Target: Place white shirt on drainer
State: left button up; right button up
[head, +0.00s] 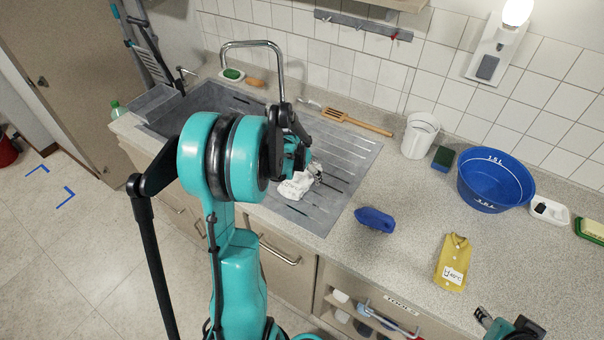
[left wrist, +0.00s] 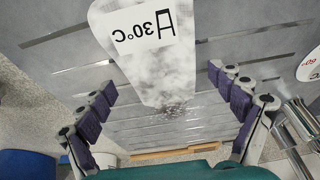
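The white shirt (head: 296,187) lies on the grooved drainer (head: 345,152) of the sink unit, near its front edge. In the left wrist view the shirt (left wrist: 150,62) carries a label reading 30°C, and drainer slots show around it. My left gripper (head: 303,160) is over the drainer just above the shirt, and partly covers it in the head view. In the left wrist view its fingers (left wrist: 162,84) are spread wide on either side of the shirt's lower end, apart from it. My right gripper (head: 500,325) is partly visible at the bottom right; its fingers are unclear.
A blue object (head: 375,219) and a yellow shirt-shaped piece (head: 453,262) lie on the counter (head: 410,200). A white pot (head: 420,135), a sponge (head: 442,158) and a blue basin (head: 494,180) stand behind. A wooden spatula (head: 357,122) lies along the drainer's back. A tap (head: 282,75) rises behind the sink.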

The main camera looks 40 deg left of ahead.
pick_arm(q)
jog(key=shift+r, duration=0.25)
jog(key=p+v, duration=0.4)
jog(key=v, duration=0.8)
jog(key=s+d+r+t, duration=0.1)
jog(key=s+d, duration=0.3)
jog(key=d, duration=0.4)
jog(key=s+d+r+t, duration=0.1)
jog(key=s+d+r, duration=0.1)
jog(key=d, duration=0.6)
jog(key=s+d+r+m+t, duration=0.1)
jog(key=s+d, duration=0.4)
jog(key=d, duration=0.3)
jog(key=shift+s+r+t, duration=0.35)
jog(key=shift+r+t, duration=0.05)
jog(key=shift+d, duration=0.15)
notch_tip(320, 180, down, 6)
jog(key=b, duration=0.6)
